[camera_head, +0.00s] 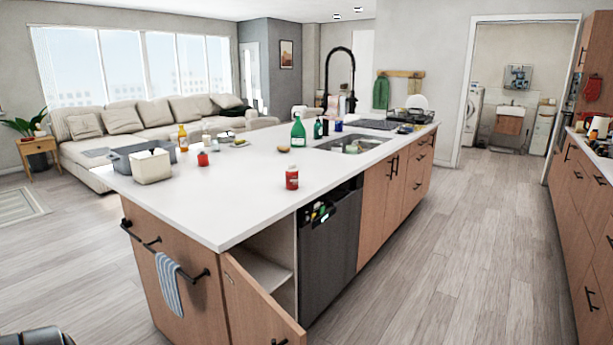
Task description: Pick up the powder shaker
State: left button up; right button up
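A red container with a pale label (292,178) stands upright on the white island countertop (235,205), close to its front edge. A smaller red container (203,158) stands farther left on the same top. Either could be the powder shaker; I cannot tell which at this size. Nothing touches either one.
A green bottle (298,132), a yellow bottle (183,138), a white bin (151,166) and a grey tub (126,156) stand on the island. A cabinet door (258,308) hangs open at the near corner. The floor (455,240) right of the island is clear.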

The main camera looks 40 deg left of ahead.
aim_at(292, 178)
jog(key=i, duration=2.95)
jog(key=u, duration=3.8)
jog(key=i, duration=0.2)
jog(key=z, duration=0.15)
